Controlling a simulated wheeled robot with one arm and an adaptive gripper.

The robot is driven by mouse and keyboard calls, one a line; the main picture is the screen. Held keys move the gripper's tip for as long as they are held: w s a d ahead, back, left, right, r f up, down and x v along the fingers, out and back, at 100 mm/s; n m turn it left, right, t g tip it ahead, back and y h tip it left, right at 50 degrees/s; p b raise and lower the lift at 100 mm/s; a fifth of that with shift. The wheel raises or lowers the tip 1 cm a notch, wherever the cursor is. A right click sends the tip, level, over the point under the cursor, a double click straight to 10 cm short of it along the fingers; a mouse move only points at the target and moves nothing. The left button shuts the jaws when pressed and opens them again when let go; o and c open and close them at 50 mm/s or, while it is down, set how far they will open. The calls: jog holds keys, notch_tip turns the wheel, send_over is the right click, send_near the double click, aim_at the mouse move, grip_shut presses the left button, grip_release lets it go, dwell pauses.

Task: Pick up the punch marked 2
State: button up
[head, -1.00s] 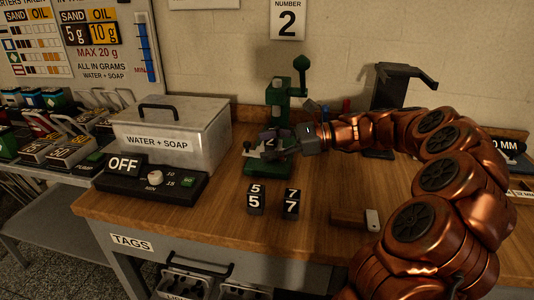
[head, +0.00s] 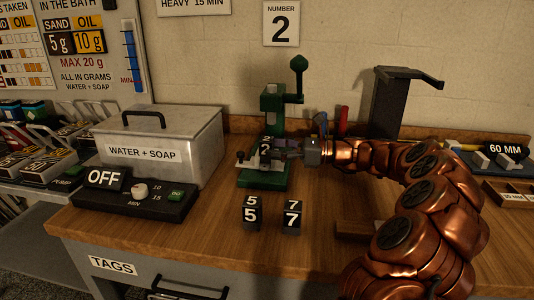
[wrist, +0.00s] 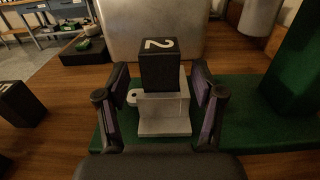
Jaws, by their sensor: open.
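The punch marked 2 (head: 265,150) is a black block with a white 2 on its top. It stands on a grey metal holder on the green base (head: 262,180) of a press. In the wrist view the punch (wrist: 160,72) stands upright, with the metal holder (wrist: 163,118) under it. My gripper (head: 284,149) comes in level from the right in the head view. In the wrist view my gripper (wrist: 160,85) is open, its fingers on both sides of the punch and holder, with gaps visible on each side.
The press column and green lever (head: 297,80) rise just behind the punch. Punches marked 5 (head: 250,213) and 7 (head: 292,217) stand in front on the wooden bench. A lidded WATER + SOAP box (head: 165,152) is at left. A dark stand (head: 395,105) is behind my arm.

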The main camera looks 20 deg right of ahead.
jog(key=x, duration=0.2)
jog(key=shift+w+a, duration=0.2)
grip_shut()
dwell(0.4)
